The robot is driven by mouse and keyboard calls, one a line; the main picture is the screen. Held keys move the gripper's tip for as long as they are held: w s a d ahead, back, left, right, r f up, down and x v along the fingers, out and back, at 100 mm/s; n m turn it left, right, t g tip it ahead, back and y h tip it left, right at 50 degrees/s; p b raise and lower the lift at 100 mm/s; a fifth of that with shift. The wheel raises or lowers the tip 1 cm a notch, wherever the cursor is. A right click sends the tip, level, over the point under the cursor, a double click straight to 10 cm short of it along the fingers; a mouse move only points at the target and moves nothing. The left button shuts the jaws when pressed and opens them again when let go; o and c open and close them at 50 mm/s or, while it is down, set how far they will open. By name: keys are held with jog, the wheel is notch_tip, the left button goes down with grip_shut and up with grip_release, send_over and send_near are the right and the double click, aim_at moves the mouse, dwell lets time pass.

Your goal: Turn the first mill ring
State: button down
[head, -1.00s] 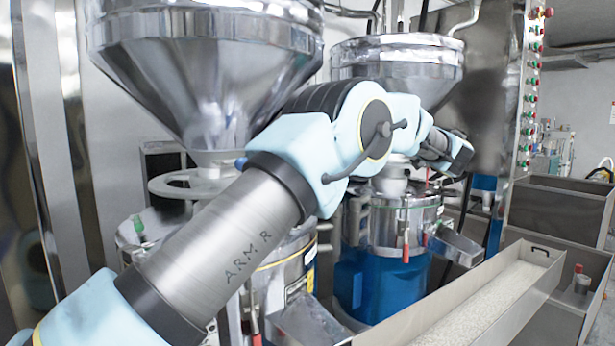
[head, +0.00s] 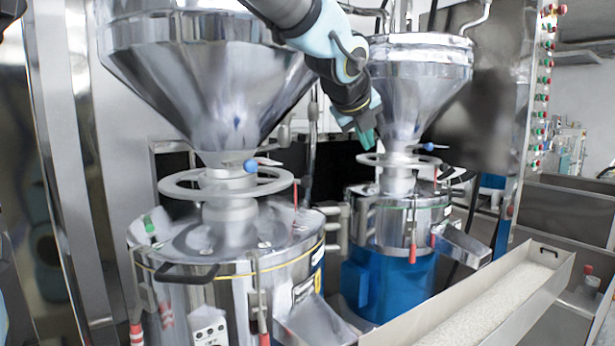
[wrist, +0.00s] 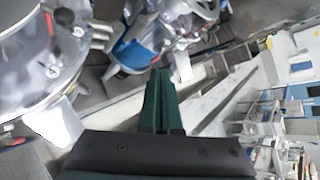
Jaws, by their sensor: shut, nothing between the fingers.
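The first mill ring (head: 180,190) is a flat pale-grey ring around the neck under the large steel hopper (head: 215,85) at left in the head view. It lies level, with a blue knob (head: 250,166) near its rim. The steel mill body (head: 225,262) is below it. My gripper (head: 369,142) is up and to the right of this ring, apart from it, beside the second mill's hopper. Its dark green fingers (wrist: 160,74) are together and empty in the wrist view, pointing away from the camera. Part of the ring's far side is hidden behind the neck.
The second mill has a smaller hopper (head: 420,80), its own ring (head: 425,160) with a blue knob, and a blue base (head: 385,283). A long trough (head: 490,305) of pale grains runs along the lower right. A control panel with coloured buttons (head: 540,90) stands at right.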

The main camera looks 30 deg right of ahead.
jog(key=w+a+f+m+t+y, duration=0.2)
jog(key=a+m+y, duration=0.15)
jog(key=a, duration=0.85)
jog(key=shift+n+y, duration=0.25)
jog(key=shift+y, duration=0.2)
jog(key=shift+w+r+p+x, duration=0.25)
jog(key=shift+p+x, duration=0.1)
jog(key=shift+x, duration=1.85)
jog(key=shift+w+r+p+x, duration=0.2)
jog(key=shift+p+x, duration=0.15)
jog(key=shift+x, duration=1.9)
jog(key=shift+w+r+p+x, duration=0.25)
jog(key=shift+p+x, duration=0.1)
jog(key=shift+x, duration=1.85)
jog(key=shift+d, duration=0.15)
jog(key=w+d+n+y+p, duration=0.1)
jog(key=w+d, duration=0.1)
jog(key=shift+w+d+n, duration=0.3)
jog(key=shift+n, duration=0.1)
jog(key=shift+w+d+n+y, duration=0.25)
jog(key=shift+w+n+y, duration=0.15)
jog(key=shift+s+r, duration=0.1)
